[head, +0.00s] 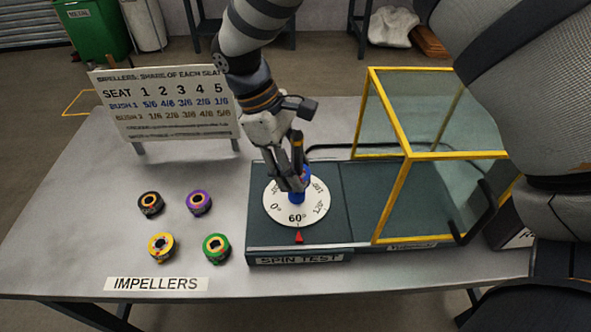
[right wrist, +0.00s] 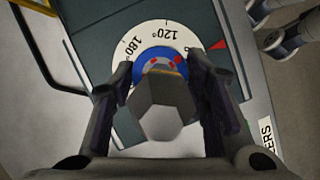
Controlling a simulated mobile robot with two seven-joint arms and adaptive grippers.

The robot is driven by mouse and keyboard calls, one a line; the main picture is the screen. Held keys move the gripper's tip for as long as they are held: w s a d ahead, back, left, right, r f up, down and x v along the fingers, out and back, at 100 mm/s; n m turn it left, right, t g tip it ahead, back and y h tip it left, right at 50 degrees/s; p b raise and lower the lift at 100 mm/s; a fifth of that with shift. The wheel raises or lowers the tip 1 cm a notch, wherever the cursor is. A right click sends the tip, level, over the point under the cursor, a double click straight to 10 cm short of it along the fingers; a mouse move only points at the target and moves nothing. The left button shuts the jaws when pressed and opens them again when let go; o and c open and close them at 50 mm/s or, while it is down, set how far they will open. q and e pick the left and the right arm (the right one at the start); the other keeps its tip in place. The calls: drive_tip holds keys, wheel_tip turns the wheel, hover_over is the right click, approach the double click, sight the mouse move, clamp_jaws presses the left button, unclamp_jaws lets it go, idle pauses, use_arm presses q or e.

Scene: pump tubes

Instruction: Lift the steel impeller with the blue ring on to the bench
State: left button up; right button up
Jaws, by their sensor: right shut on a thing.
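My right gripper (head: 294,178) comes down from above onto the round white dial (head: 280,217) of the spin test stand. It is shut on the impeller with the blue ring (head: 306,180). In the right wrist view the blue ring (right wrist: 150,58) shows between the two fingers, over the dial. A grey six-sided piece (right wrist: 162,110) in front hides part of it. I cannot tell whether the impeller touches the dial. The red pointer (head: 299,237) is at 60° on the dial.
On the grey bench (head: 70,230) stand black (head: 151,203), purple (head: 199,202), yellow (head: 161,247) and green (head: 216,248) ringed impellers, behind the IMPELLERS label (head: 157,284). A yellow-framed clear guard (head: 430,154) stands right of the dial. A seat sign (head: 165,107) stands behind. The bench's left side is clear.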

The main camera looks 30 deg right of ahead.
sight(292, 144)
drive_tip(key=shift+r+p, duration=0.65)
drive_tip(key=shift+r, duration=1.7)
drive_tip(key=shift+r+p, duration=0.6)
drive_tip(key=shift+r, duration=4.9)
use_arm(q)
drive_tip(key=shift+t, duration=0.9)
drive_tip(key=w+r, duration=0.4)
drive_tip(key=shift+w, duration=0.15)
